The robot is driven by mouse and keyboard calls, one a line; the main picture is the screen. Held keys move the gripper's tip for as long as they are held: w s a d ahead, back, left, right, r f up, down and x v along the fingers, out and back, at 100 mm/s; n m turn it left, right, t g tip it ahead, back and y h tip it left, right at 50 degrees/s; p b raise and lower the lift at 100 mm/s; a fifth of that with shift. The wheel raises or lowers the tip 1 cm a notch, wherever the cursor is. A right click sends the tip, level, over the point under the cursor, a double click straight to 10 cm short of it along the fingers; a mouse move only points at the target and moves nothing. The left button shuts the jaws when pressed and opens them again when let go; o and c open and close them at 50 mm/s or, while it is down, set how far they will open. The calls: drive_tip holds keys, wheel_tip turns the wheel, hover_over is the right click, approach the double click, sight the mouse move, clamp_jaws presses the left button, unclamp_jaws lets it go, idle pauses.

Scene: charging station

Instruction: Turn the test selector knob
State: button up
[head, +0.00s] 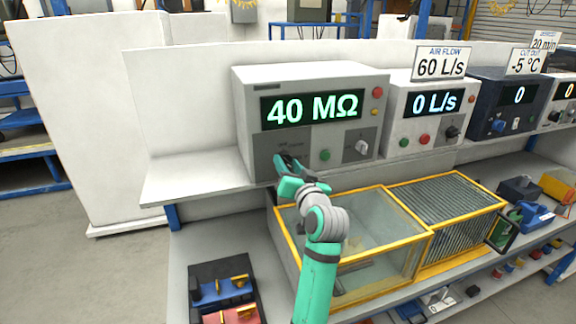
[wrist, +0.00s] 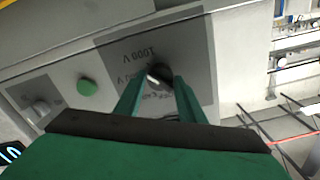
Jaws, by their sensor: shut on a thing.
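The tester (head: 311,112) is a white box on the shelf with a lit display reading 40 MΩ. Its dark test selector knob (wrist: 158,77) sits on a grey label panel with voltage markings in the wrist view. My gripper (head: 287,160) is at the lower left of the tester's front and mostly hides the knob in the head view. In the wrist view my gripper (wrist: 157,88) has its two green fingers on either side of the knob, shut on it. A pale pointer mark shows on the knob. Part of the label is hidden by the fingers.
A green button (head: 325,155) and a second knob (head: 361,147) are to the right on the same panel. A white unit reading 0 L/s (head: 432,116) stands to the right.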

drive_tip(key=shift+m, duration=1)
drive_tip(key=o, duration=1)
drive_tip(key=shift+o, duration=0.2)
drive_tip(key=v, duration=1.1)
drive_tip(key=shift+w+d, duration=0.1)
